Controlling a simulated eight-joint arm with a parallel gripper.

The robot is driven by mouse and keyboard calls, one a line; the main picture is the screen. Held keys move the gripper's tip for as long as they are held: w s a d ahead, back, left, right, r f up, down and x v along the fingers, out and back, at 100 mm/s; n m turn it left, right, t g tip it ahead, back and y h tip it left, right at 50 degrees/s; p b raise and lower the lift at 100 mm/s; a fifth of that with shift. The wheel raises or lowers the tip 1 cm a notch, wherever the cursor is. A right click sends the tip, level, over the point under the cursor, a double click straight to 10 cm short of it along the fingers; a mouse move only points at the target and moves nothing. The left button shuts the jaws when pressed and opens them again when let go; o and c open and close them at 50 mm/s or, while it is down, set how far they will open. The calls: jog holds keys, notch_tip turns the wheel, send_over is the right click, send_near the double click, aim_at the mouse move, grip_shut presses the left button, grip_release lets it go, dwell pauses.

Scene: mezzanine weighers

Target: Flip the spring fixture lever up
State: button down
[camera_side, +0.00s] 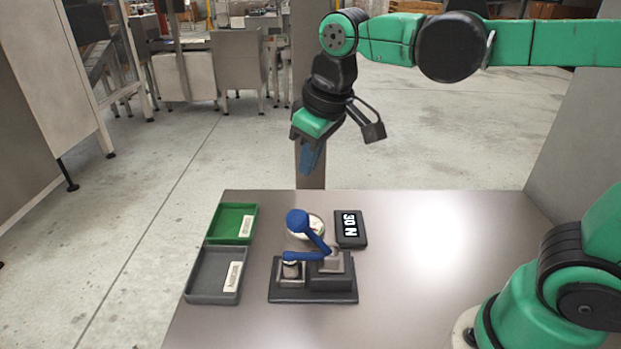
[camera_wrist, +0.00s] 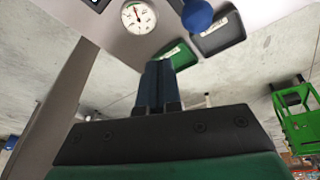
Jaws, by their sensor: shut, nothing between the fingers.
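The spring fixture (camera_side: 313,295) stands on the table on a dark base with grey blocks. Its blue lever (camera_side: 318,243) slants up and left from the right grey block to a round blue knob (camera_side: 297,220). A lower blue arm reaches left over a small cylinder (camera_side: 291,270). In the wrist view the knob (camera_wrist: 197,15) is at the top edge; most of the fixture is out of that view. My gripper (camera_side: 312,160) is shut and empty, above and behind the fixture, clear of the lever. Its closed fingers (camera_wrist: 157,82) also show in the wrist view.
A round dial gauge (camera_wrist: 138,17) sits behind the lever, partly hidden in the side view. A black "30 N" plate (camera_side: 350,230) lies to its right. A green tray (camera_side: 211,238) and a grey tray (camera_side: 200,297) are at left.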

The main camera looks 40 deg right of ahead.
jog(key=w+a+n+g+h, duration=0.2)
jog(key=w+a+n+g, duration=0.2)
jog(key=a, duration=0.5)
jog(key=shift+w+a+g+h, duration=0.35)
jog(key=shift+w+g, duration=0.15)
jog(key=shift+w, duration=0.15)
jog(key=shift+f, duration=0.1)
jog(key=x, duration=1)
jog(key=shift+s+d+r, duration=0.45)
jog(key=shift+s+r, duration=0.1)
jog(key=shift+s, duration=0.15)
jog(key=shift+s+d+r, duration=0.45)
jog(key=shift+s+r, duration=0.1)
jog(key=shift+s, duration=0.15)
jog(key=shift+r, duration=0.1)
jog(key=shift+s+d+r+t+y, duration=0.15)
jog(key=shift+t+y, duration=0.25)
jog(key=shift+y, duration=0.15)
